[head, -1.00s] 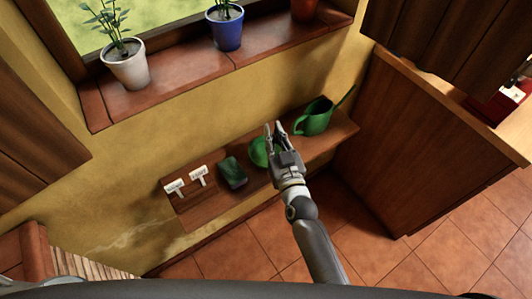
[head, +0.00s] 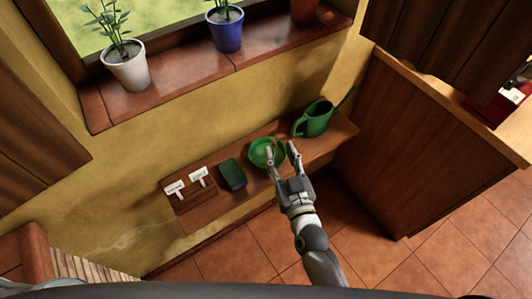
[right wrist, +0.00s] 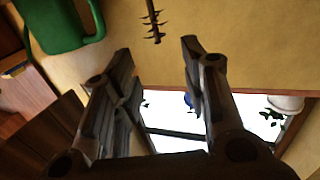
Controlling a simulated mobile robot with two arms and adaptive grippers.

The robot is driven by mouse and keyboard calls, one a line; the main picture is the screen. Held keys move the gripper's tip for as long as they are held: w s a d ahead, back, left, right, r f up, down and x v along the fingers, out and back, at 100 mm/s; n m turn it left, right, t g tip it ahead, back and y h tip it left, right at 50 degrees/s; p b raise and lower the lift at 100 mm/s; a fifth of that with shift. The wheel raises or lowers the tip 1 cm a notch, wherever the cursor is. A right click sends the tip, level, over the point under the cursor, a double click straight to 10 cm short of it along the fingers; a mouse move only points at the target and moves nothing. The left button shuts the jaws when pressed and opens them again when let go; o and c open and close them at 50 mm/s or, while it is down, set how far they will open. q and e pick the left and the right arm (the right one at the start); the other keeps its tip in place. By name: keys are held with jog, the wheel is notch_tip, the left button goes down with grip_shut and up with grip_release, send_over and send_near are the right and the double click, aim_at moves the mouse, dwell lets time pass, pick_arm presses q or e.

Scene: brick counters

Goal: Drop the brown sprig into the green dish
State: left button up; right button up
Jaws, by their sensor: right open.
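The green dish (head: 256,158) sits on a narrow wooden wall shelf, partly covered by my right gripper (head: 281,150). That gripper is open, its fingertips spread over the dish's right part and rim. In the right wrist view its two fingers (right wrist: 158,50) stand apart with nothing between them. The brown sprig (right wrist: 153,22) shows there just beyond the fingertips, thin and thorny, against the yellow wall and touching neither finger. I cannot tell what, if anything, it rests on. I cannot make the sprig out in the head view. My left gripper is not in view.
On the shelf (head: 203,212), a green watering can (head: 317,120) stands right of the dish. A dark green block, perhaps a sponge (head: 232,174), and two white labels (head: 174,188) lie left. A windowsill with potted plants is above; a wooden counter (head: 410,150) is right.

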jog(key=v, duration=0.5)
jog(key=shift+s+d, duration=0.1)
jog(key=shift+s, duration=0.1)
jog(key=s+d+f+g+h, duration=0.1)
jog(key=s+d+f+g, duration=0.15)
jog(key=f, duration=0.65)
jog(key=s+d+f+g, duration=0.1)
jog(key=s+f+g, duration=0.15)
jog(key=f, duration=0.75)
jog(key=s+d+f+g+h, duration=0.1)
jog(key=s+f+g, duration=0.15)
jog(key=f, duration=0.65)
jog(key=s+d+f+g+h, duration=0.1)
jog(key=s+d+f+g, duration=0.2)
jog(key=s+d+f, duration=0.2)
jog(key=s+d+f+g+h, duration=0.1)
jog(key=s+d+f+g, duration=0.1)
jog(key=s+d+f, duration=0.3)
jog(key=s+d+f+m+g+h, duration=0.1)
jog(key=s+d+f+g, duration=0.2)
jog(key=s+f, duration=0.6)
jog(key=s+d, duration=0.2)
jog(key=s, duration=0.5)
jog(key=shift+s+d+f+g+h, duration=0.2)
jog(key=shift+s+f+g+h, duration=0.05)
jog(key=shift+f+g+h, duration=0.1)
jog(key=shift+r, duration=0.1)
